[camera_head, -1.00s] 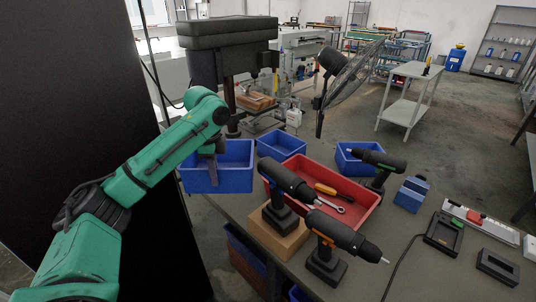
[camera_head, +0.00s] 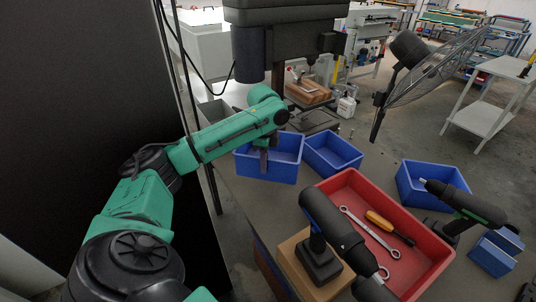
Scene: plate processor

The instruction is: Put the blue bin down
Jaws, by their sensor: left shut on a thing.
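The blue bin (camera_head: 268,168) is at the left end of the workbench, beside a second blue bin. My left arm reaches in from the left, and my left gripper (camera_head: 264,160) points down at the bin's near wall, shut on it. The bin looks upright and level. I cannot tell whether its base touches the bench. The fingertips are small and partly hidden. My right gripper is not in view.
A second blue bin (camera_head: 334,153) stands close on the right. A red tray (camera_head: 433,262) with a screwdriver and wrenches lies nearer, beside a drill (camera_head: 335,235) on a cardboard box (camera_head: 293,262). A third blue bin (camera_head: 425,190) is further right. A drill press (camera_head: 285,45) stands behind.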

